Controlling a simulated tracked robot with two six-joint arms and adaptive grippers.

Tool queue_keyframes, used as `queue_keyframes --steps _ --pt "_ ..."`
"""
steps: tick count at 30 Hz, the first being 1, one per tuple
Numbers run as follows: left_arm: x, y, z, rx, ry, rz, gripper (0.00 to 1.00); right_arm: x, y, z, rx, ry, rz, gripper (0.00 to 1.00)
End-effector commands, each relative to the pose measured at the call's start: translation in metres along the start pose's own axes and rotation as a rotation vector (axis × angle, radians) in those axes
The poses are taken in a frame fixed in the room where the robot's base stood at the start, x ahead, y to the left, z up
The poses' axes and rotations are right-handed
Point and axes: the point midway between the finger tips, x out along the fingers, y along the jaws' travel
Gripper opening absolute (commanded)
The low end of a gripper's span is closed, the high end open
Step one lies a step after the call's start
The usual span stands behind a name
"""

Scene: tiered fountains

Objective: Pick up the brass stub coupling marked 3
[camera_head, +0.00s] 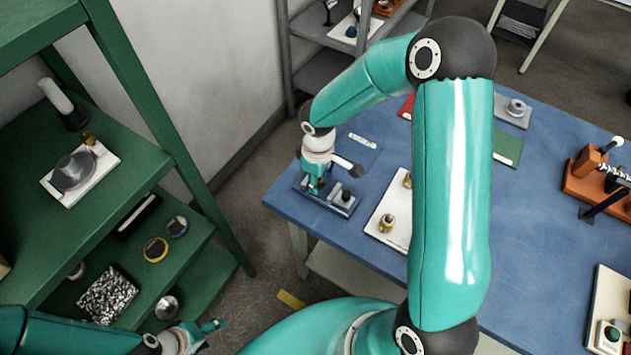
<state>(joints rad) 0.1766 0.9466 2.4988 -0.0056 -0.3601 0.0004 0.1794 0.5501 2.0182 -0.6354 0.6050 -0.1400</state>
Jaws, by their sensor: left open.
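Several brass couplings are in view, but no number can be read on any of them. One brass coupling (387,223) stands on a white board (380,238) on the blue table, and another (408,180) is farther back on that board, partly behind my arm. My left gripper (213,331) is open and empty at the bottom left, well away from the table. My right gripper (314,188) points down at a grey holder; its jaw state is unclear.
The grey holder (341,207) with black parts sits at the blue table's (520,230) left edge. The green shelf (120,225) holds rings, a bowl and a tray of metal bits. An orange-brown fixture (590,180) is at the right. The table's right middle is clear.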

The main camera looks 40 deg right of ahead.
Motion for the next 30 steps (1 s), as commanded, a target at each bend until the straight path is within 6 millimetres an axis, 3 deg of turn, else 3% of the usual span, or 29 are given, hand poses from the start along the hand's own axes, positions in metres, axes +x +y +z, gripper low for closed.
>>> queue_keyframes --steps 1,4,20,26,30 --pt "0.000 0.000 0.000 0.000 0.000 0.000 0.58 0.000 0.000 0.000 0.000 0.000 0.000 0.17" --pt "0.000 0.000 0.000 0.000 0.000 0.000 0.58 0.000 0.000 0.000 0.000 0.000 0.000 0.01" --pt "0.000 0.000 0.000 0.000 0.000 0.000 0.58 -0.011 0.001 -0.001 0.002 0.002 0.002 0.00" --pt "0.001 0.000 0.000 0.000 0.000 0.000 0.58 -0.038 0.001 -0.002 0.000 0.006 0.004 0.00" --pt "0.002 -0.001 0.000 0.000 0.000 0.000 0.58 -0.071 0.001 -0.002 0.001 0.008 0.005 0.00"
